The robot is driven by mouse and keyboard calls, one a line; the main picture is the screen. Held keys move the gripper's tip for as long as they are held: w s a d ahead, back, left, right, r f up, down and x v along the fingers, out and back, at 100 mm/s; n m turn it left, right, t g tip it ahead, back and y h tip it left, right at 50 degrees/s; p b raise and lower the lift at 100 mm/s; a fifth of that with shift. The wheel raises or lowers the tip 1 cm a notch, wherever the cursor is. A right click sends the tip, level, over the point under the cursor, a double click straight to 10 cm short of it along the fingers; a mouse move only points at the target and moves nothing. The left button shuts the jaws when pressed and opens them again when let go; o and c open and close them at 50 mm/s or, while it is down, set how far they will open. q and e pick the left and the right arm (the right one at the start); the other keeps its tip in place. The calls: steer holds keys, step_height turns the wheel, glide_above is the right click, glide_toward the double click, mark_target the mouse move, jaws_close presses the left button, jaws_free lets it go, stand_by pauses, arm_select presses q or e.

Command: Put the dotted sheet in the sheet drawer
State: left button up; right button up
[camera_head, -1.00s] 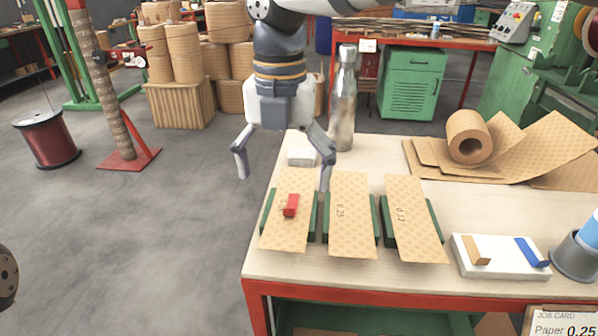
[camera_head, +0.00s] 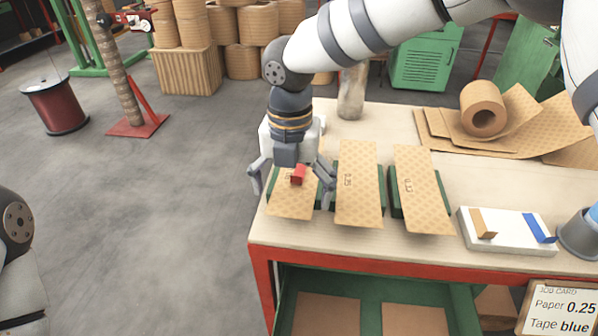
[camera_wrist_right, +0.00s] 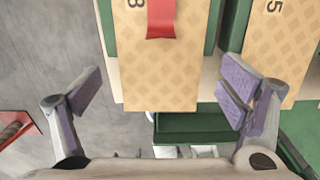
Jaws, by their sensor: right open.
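Three tan sheets with a diamond dot pattern lie side by side on green supports: the left sheet (camera_head: 290,208), the middle sheet (camera_head: 357,200) and the right sheet (camera_head: 421,200). A red piece (camera_head: 298,175) sits on the left sheet; both show in the right wrist view, sheet (camera_wrist_right: 160,80) and red piece (camera_wrist_right: 161,18). My right gripper (camera_head: 291,195) is open, its fingers on either side of the left sheet and apart from it. A green drawer (camera_head: 285,299) under the tabletop shows tan sheets inside. My left gripper is out of view.
A white block (camera_head: 507,244) carries a tan and a blue piece. A job card (camera_head: 562,308) reads "Paper 0.25, Tape blue". A paper roll (camera_head: 483,108) lies on loose sheets at the back right. A metal bottle (camera_head: 352,92) stands behind my right gripper.

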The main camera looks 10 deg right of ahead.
steer(key=shift+f, duration=0.2)
stand_by(0.5)
steer(key=c, duration=0.8)
